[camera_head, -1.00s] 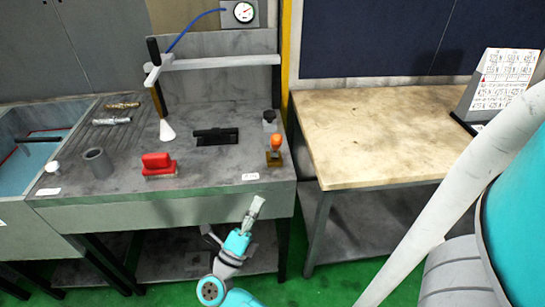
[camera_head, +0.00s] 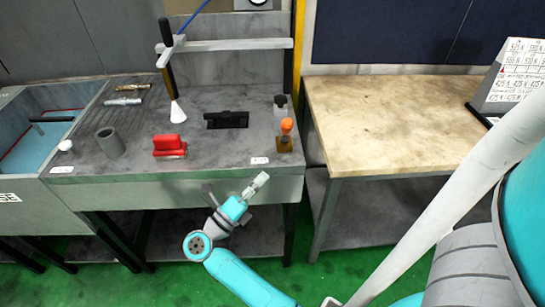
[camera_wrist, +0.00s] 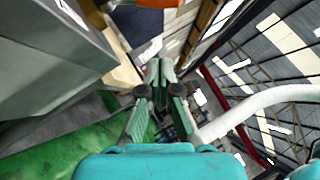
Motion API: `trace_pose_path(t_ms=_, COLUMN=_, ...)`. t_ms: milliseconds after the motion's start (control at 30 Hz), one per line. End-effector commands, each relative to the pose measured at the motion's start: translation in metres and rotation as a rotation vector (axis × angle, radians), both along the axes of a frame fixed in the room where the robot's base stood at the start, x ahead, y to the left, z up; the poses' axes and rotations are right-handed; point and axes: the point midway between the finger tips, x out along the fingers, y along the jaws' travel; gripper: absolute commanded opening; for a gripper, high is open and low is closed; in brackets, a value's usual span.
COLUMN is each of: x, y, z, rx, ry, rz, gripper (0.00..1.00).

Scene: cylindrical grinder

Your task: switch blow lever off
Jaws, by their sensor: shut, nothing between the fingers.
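A small lever with an orange knob (camera_head: 287,125) stands upright on a brass-coloured base at the front right corner of the grey bench (camera_head: 215,182). A white label lies in front of it; its text is too small to read, so I cannot tell for sure that this is the blow lever. My gripper (camera_head: 262,180) is in front of the bench's front face, below and left of the orange knob, apart from it. Its fingers are shut and empty. In the wrist view my gripper (camera_wrist: 160,72) points forward, and an orange part (camera_wrist: 155,3) shows at the top edge.
The bench holds a red block (camera_head: 169,146), a black fixture (camera_head: 227,120), a grey cup (camera_head: 110,142), a black-topped knob (camera_head: 280,103) and a white nozzle (camera_head: 178,112) on a bracket. A wooden-topped table (camera_head: 400,120) stands right, with a calendar (camera_head: 508,75). Green floor lies below.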

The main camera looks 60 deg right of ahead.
Motion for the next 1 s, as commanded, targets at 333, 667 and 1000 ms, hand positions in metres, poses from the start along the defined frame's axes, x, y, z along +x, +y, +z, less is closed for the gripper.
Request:
trace_pose_path(t_ms=333, x=-0.012, y=-0.053, z=0.02, rx=0.0, ry=-0.002, rz=-0.005, gripper=0.0)
trace_pose_path(t_ms=667, x=-0.008, y=-0.1, z=0.043, rx=0.0, ry=-0.003, rz=-0.002, gripper=0.0)
trace_pose_path(t_ms=1000, x=0.004, y=-0.114, z=0.053, rx=-0.001, ry=0.0, rz=0.0, gripper=0.0)
